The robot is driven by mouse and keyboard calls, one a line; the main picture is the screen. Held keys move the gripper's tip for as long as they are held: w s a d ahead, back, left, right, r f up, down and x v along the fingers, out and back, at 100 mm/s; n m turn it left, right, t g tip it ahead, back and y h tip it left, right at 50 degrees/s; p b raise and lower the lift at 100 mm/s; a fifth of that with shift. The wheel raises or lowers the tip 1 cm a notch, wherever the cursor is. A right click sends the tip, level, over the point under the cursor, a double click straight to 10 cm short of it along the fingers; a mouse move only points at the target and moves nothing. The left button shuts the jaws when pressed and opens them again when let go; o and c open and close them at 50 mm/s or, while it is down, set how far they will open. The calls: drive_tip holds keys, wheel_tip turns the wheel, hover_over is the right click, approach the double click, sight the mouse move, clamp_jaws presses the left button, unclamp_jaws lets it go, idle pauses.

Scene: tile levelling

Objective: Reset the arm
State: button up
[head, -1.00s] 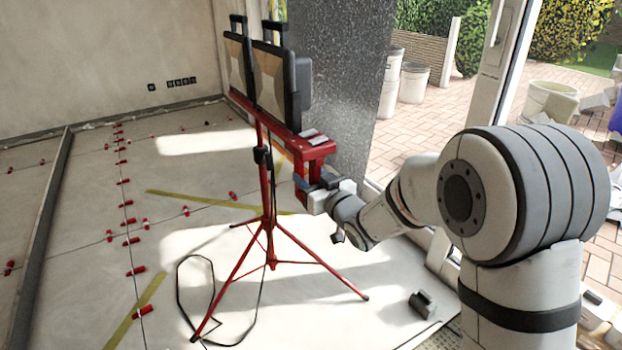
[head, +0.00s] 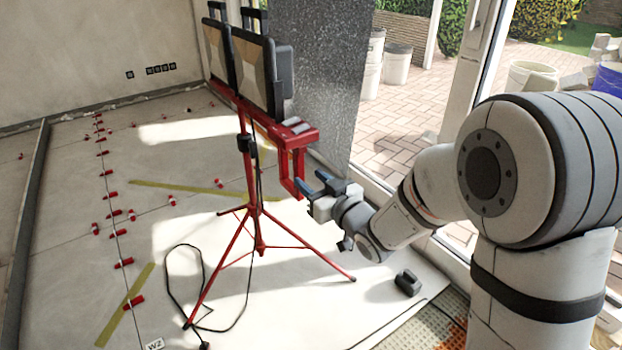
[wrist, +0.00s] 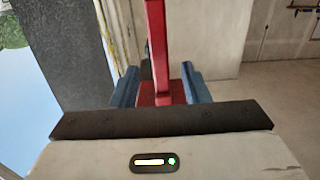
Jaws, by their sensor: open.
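My gripper (head: 315,183) is open, with its two blue fingers apart beside the red frame (head: 298,170) on the work-light stand (head: 246,185). In the wrist view my gripper (wrist: 159,82) has one blue finger on each side of a red upright bar (wrist: 157,40), with gaps to it. The bar stands between or just beyond the fingertips; I cannot tell which. The stand is upright on its red tripod legs and carries two dark lamps (head: 258,72).
A black cable (head: 168,290) loops on the floor by the tripod. A small dark block (head: 408,283) lies right of it. Several red levelling pieces (head: 125,263) line the tile joints at left. A grey speckled pillar (head: 325,75) and the glass door frame stand behind my arm.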

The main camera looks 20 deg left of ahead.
drive_tip(key=shift+r, duration=0.1)
drive_tip(key=s+d+r+m+g+h+p, duration=0.1)
drive_tip(key=d+r+m+h+p, duration=0.2)
drive_tip(key=d+r+h+p, duration=0.5)
drive_tip(key=s+d+r+m+h+p, duration=0.2)
drive_tip(key=d+r+m+h+p, duration=0.1)
drive_tip(key=d+r+p, duration=0.75)
drive_tip(key=s+d+r+m+g+h+p, duration=0.1)
drive_tip(key=s+d+r+g+p, duration=0.1)
drive_tip(key=s+d+r+p, duration=0.2)
drive_tip(key=s+d+r+m+g+h+p, duration=0.1)
drive_tip(key=s+d+r+g+p, duration=0.2)
drive_tip(key=s, duration=0.6)
drive_tip(key=s+d+r+m+g+p, duration=0.2)
drive_tip(key=s+d+r+g+p, duration=0.1)
drive_tip(key=s+p, duration=0.4)
drive_tip(key=shift+s+d+r+h, duration=0.15)
drive_tip(key=shift+d+r+h, duration=0.25)
drive_tip(key=shift+d+r, duration=0.6)
drive_tip(key=shift+d+f, duration=0.2)
drive_tip(key=shift+c, duration=0.6)
